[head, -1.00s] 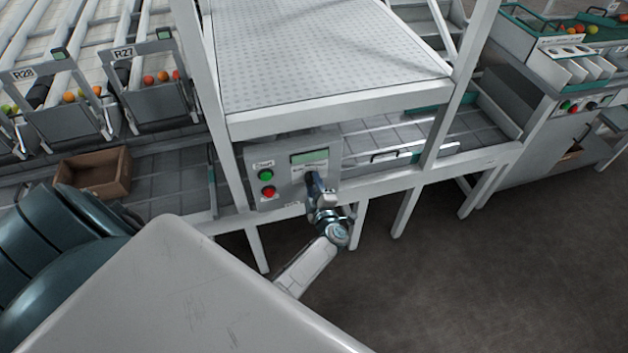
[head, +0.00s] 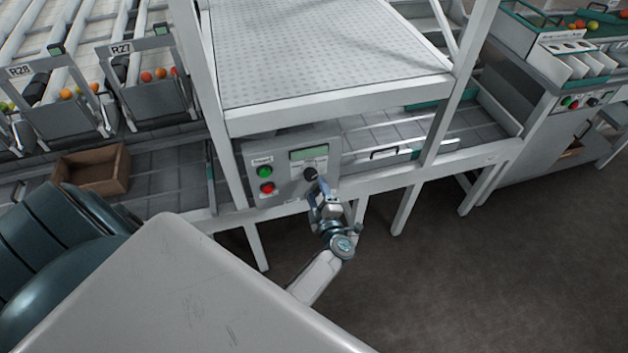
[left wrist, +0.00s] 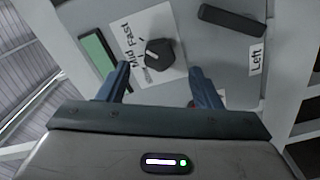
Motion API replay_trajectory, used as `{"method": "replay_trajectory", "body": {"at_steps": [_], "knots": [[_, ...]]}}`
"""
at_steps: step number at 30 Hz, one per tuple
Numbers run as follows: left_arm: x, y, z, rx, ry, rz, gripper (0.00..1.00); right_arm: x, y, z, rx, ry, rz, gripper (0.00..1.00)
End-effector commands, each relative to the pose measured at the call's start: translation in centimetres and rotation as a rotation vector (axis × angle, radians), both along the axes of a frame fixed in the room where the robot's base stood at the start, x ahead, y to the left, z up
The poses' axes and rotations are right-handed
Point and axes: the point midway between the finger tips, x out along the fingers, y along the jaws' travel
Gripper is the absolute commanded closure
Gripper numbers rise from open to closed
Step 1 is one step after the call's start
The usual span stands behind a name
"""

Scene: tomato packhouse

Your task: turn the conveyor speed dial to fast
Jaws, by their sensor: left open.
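The dark speed dial (head: 310,173) sits on the grey control panel (head: 283,190), below a greenish display (head: 309,154). In the left wrist view the dial (left wrist: 159,54) is a black faceted knob on a white label (left wrist: 143,32) with the words "Mid" and "Fast" beside it. I cannot tell for sure which mark its pointer faces. My left gripper (head: 319,190) is just in front of the panel, below and close to the dial. Its fingers (left wrist: 158,82) are open, one on either side of the dial in the picture, with nothing between them. My right gripper is not in view.
A green button (head: 265,171) and a red button (head: 267,188) are left of the dial. A dark handle (left wrist: 232,22) and a "Left" label (left wrist: 256,57) show on the panel. White frame legs (head: 407,210) stand right of my arm. A brown crate (head: 93,170) is far left.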

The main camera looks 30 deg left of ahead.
Motion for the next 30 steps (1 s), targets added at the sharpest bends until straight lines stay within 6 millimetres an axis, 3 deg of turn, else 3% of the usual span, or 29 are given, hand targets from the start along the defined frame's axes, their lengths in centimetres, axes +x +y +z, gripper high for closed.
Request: {"method": "replay_trajectory", "body": {"at_steps": [3,10,30], "knots": [[-1.7,-2.0,-0.4,-0.003,0.0,0.001,0.41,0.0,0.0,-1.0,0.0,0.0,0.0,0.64],[-3.6,-4.3,-0.1,0.0,0.0,0.001,0.41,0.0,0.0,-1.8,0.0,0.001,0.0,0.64],[-4.0,-4.7,-0.2,0.008,0.008,-0.008,0.41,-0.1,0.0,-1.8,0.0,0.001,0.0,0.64]]}}
